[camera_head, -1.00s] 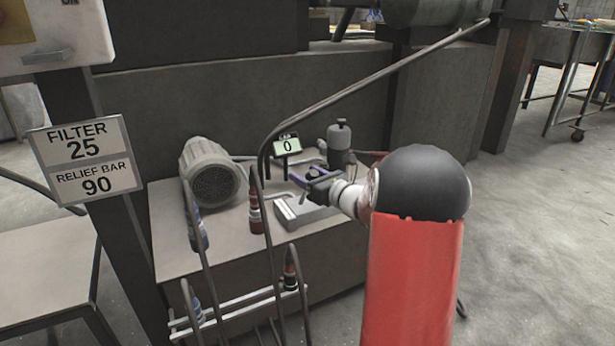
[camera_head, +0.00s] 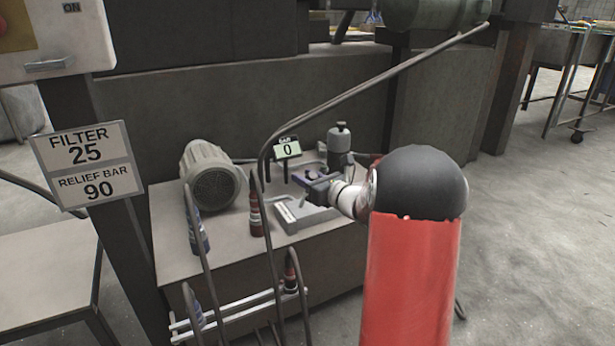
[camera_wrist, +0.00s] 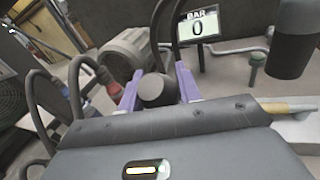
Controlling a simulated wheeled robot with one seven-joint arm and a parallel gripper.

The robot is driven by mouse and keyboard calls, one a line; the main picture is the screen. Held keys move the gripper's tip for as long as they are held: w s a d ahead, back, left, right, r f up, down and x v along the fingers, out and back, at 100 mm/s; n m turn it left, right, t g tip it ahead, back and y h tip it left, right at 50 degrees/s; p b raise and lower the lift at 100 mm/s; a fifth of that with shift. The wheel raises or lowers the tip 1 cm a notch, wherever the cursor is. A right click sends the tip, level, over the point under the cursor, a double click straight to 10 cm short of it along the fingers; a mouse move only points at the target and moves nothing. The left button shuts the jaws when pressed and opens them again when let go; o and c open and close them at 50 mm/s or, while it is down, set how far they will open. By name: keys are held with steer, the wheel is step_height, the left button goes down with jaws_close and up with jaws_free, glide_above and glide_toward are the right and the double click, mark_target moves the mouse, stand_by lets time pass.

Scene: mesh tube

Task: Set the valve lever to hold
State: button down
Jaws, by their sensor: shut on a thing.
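A dark round knob (camera_wrist: 157,91), which looks like the valve lever's end, sits between the purple fingers of my gripper (camera_wrist: 158,76) in the wrist view. The fingers are shut on it. In the head view my gripper (camera_head: 311,177) is above the light grey valve block (camera_head: 303,214) on the bench. The lever's shaft and its position marks are hidden or too small to read. A small gauge (camera_head: 287,150) behind the gripper reads 0 BAR, and it also shows in the wrist view (camera_wrist: 197,24).
A ribbed grey motor (camera_head: 212,175) stands left on the bench (camera_head: 170,225). A dark cylinder (camera_head: 339,140) stands right behind the gripper. A sign (camera_head: 87,165) reads FILTER 25, RELIEF BAR 90.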

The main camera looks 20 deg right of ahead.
steer(key=w+r+g+p, duration=0.1)
steer(key=p, duration=0.2)
steer(key=shift+r, duration=0.2)
steer(key=shift+w+a+f+m+g+h+p, duration=0.15)
steer(key=shift+w+g+p, duration=0.3)
steer(key=shift+w+p, duration=0.7)
steer(key=shift+w+d+m+g+h+p, duration=0.15)
steer(key=shift+w+g+p, duration=0.45)
steer(key=shift+p, duration=0.9)
steer(key=shift+w+a+f+m+g+h+p, duration=0.1)
steer(key=shift+w+m+g+h+p, duration=0.2)
steer(key=shift+w+p, duration=0.85)
steer(key=shift+s, duration=0.2)
steer(key=c, duration=1)
jaws_free()
